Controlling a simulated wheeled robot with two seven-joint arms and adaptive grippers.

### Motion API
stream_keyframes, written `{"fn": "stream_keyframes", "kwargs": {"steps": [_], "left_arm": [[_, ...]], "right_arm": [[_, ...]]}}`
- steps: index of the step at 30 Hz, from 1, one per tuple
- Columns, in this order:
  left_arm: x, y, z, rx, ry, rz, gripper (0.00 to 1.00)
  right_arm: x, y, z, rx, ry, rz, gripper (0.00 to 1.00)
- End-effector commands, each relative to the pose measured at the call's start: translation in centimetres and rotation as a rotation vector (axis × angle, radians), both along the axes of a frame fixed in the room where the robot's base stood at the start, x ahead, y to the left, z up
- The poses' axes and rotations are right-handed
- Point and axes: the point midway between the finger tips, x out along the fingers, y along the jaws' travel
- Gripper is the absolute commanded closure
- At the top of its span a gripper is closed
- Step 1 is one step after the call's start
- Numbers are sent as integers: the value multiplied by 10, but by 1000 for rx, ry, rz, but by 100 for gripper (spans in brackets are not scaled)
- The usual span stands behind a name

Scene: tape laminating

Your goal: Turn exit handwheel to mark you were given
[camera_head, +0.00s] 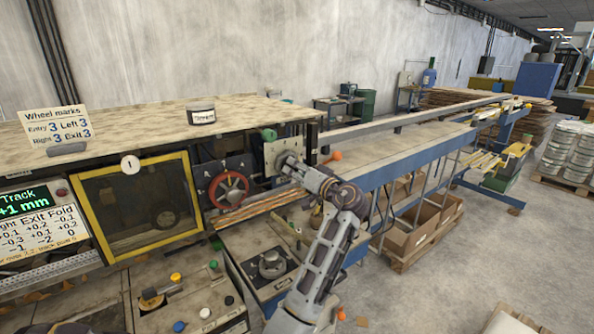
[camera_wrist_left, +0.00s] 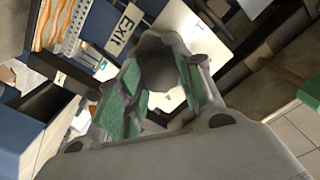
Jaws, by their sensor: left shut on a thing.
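My left gripper (camera_head: 287,162) reaches a pale metal plate (camera_head: 271,150) at the machine's exit end. In the left wrist view its green-padded fingers (camera_wrist_left: 160,92) are shut around a dark grey round knob, the exit handwheel (camera_wrist_left: 157,68). An EXIT label (camera_wrist_left: 122,31) sits beside it. The handwheel's mark is hidden or too small to read, and in the head view the gripper covers the wheel. A card of wheel marks (camera_head: 57,126) reads Entry 3, Left 3, Right 3, Exit 3. My right gripper is out of view.
A red handwheel (camera_head: 229,189) is left of my gripper. A yellow-framed window (camera_head: 138,206) and a Track +1 mm display (camera_head: 22,202) stand further left. A small jar (camera_head: 201,113) is on the machine top. A long blue-framed table (camera_head: 400,165) runs to the back right.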

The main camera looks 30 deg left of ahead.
Motion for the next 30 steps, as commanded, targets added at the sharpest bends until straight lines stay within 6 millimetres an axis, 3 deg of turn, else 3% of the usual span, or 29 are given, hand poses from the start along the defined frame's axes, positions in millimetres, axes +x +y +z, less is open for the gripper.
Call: {"fn": "stream_keyframes", "kwargs": {"steps": [14, 15, 19, 30], "left_arm": [[0, 0, 1, 8, 15, -1, 88], [0, 0, 1, 8, 14, -1, 59], [0, 0, 0, 8, 14, -1, 42], [0, -1, 0, 6, 14, -1, 42]], "right_arm": [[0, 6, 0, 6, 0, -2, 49], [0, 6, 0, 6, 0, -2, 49], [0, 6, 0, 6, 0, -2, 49], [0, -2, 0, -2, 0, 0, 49]]}}
